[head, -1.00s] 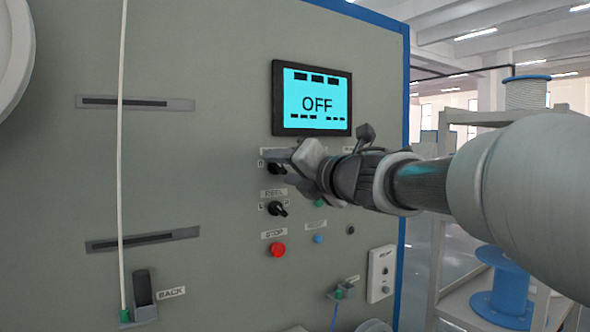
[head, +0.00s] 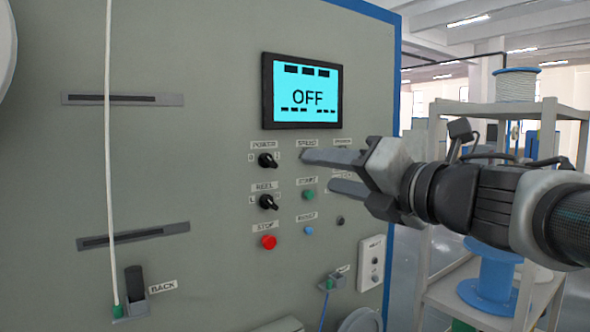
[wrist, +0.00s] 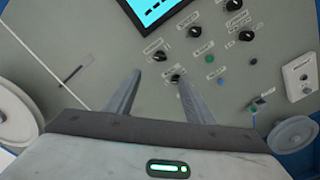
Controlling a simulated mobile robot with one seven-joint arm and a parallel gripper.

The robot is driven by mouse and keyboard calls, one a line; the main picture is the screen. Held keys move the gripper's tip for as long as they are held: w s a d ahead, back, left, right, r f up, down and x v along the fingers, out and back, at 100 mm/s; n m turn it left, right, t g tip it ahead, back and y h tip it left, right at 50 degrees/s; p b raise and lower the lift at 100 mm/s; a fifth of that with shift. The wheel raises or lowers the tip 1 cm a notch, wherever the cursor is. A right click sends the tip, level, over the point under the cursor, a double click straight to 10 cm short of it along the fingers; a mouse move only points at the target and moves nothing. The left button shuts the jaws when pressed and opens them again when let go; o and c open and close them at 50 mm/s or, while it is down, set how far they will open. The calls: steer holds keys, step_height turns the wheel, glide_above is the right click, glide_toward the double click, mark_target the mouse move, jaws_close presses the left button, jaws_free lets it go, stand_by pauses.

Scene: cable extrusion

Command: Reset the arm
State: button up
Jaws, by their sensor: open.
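My gripper (head: 318,171) is open and empty in front of the grey machine panel (head: 190,60), right of the power knob. Its two fingers also show in the wrist view (wrist: 160,76), apart from each other, with the panel beyond them. The black power knob (head: 267,161) and the reel knob (head: 268,202) are in plain sight in the head view. The screen (head: 301,95) above them reads OFF. The gripper covers part of the panel around the speed label (head: 307,143).
A red stop button (head: 268,242), a green button (head: 309,195) and a blue button (head: 309,230) sit on the panel. A white cord (head: 108,150) runs down the left side. A shelf with a blue spool (head: 493,275) stands at the right.

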steer(key=shift+s+d, duration=0.15)
steer(key=shift+s, duration=0.05)
steer(key=w+d+m+t+h, duration=0.25)
steer(key=d+m+h, duration=0.4)
steer(key=m, duration=0.35)
steer(key=s+d+f+m+g+h, duration=0.2)
steer(key=s+d+f+m+h, duration=0.2)
steer(key=d+f+m+h, duration=0.45)
steer(key=s+a+f+m+g+y, duration=0.2)
steer(key=s+a+f+m+g, duration=0.25)
steer(key=s+f+m, duration=0.45)
steer(key=s+a+f+m+g+y, duration=0.3)
steer(key=s+f+m+g, duration=0.3)
steer(key=f, duration=0.5)
step_height(320, 180, up, 21)
steer(key=p, duration=2.1)
steer(key=shift+s+a+f+t, duration=0.15)
steer(key=shift+s+a+t, duration=0.15)
steer(key=shift+s, duration=0.1)
steer(key=shift+m, duration=0.25)
